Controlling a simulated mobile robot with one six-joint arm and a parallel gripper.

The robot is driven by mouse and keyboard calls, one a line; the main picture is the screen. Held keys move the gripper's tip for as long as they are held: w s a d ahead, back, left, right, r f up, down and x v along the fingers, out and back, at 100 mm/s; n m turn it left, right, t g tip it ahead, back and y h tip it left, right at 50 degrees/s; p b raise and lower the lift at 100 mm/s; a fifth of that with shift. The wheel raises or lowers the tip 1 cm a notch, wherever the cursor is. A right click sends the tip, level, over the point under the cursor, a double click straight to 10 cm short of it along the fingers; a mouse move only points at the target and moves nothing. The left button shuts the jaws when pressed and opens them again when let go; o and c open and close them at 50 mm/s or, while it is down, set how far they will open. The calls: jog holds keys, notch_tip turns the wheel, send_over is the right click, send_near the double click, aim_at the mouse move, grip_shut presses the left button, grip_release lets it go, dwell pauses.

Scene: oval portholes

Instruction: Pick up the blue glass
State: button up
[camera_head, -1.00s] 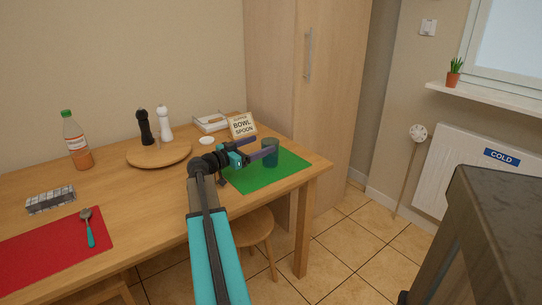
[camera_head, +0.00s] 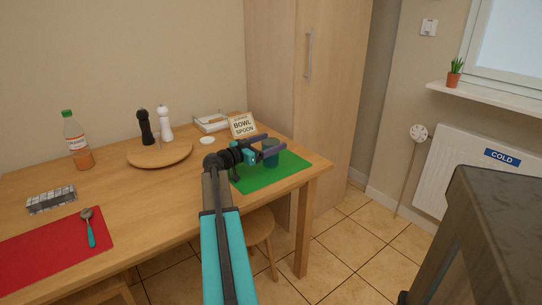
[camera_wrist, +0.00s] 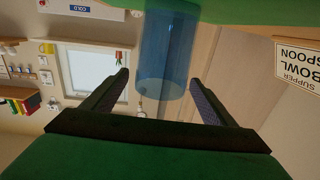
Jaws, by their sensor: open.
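The blue glass (camera_head: 271,156) stands upright on the green mat (camera_head: 262,181) at the right end of the wooden table. In the head view my gripper (camera_head: 266,146) is at the glass, its fingers reaching to either side of it. In the wrist view, which is upside down, the see-through blue glass (camera_wrist: 164,60) lies ahead, between the two dark fingers (camera_wrist: 160,88). The fingers are spread wide, with a gap on each side of the glass. The far finger is partly behind the glass in the head view.
A "SUPPER BOWL SPOON" sign (camera_head: 243,125) stands just behind the mat, near the gripper. A white saucer-like dish (camera_head: 207,140), a round board (camera_head: 160,153) with two mills, a bottle (camera_head: 76,142) and a red mat (camera_head: 50,250) with a spoon are to the left.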

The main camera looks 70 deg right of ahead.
jog(key=shift+s+d, duration=0.15)
jog(key=shift+d, duration=0.05)
dwell(0.4)
jog(key=c, duration=1.7)
